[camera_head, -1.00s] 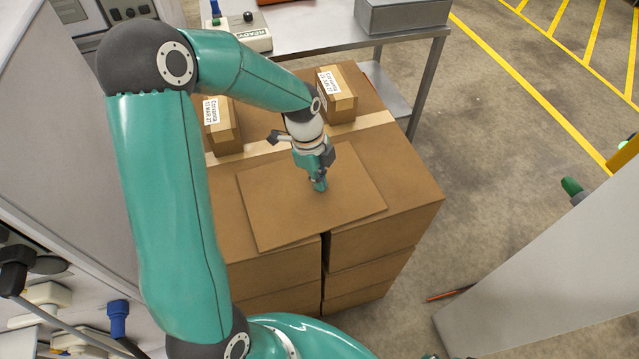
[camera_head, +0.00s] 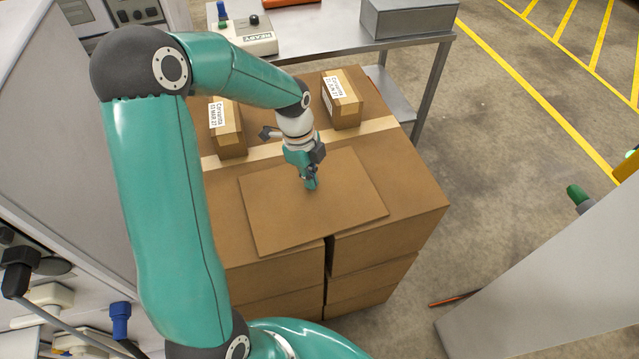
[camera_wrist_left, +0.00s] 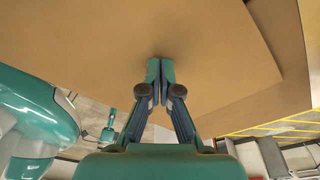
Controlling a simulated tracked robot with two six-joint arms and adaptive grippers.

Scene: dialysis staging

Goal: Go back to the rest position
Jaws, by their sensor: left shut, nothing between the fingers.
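My left gripper (camera_head: 311,184) is shut and empty. It points down over the flat cardboard sheet (camera_head: 275,215) on top of the stacked cartons (camera_head: 415,205). In the left wrist view the fingertips (camera_wrist_left: 160,72) are together in front of brown cardboard (camera_wrist_left: 215,50). I cannot tell whether the tips touch the sheet. My left arm reaches in from the left and bends down to the gripper. My right gripper is not in view.
Two small labelled boxes, one at the left (camera_head: 229,140) and one at the right (camera_head: 345,112), stand behind the sheet. A metal table (camera_head: 310,38) holds a white control box (camera_head: 250,40) and a grey case (camera_head: 408,17). Open floor (camera_head: 500,130) lies at right.

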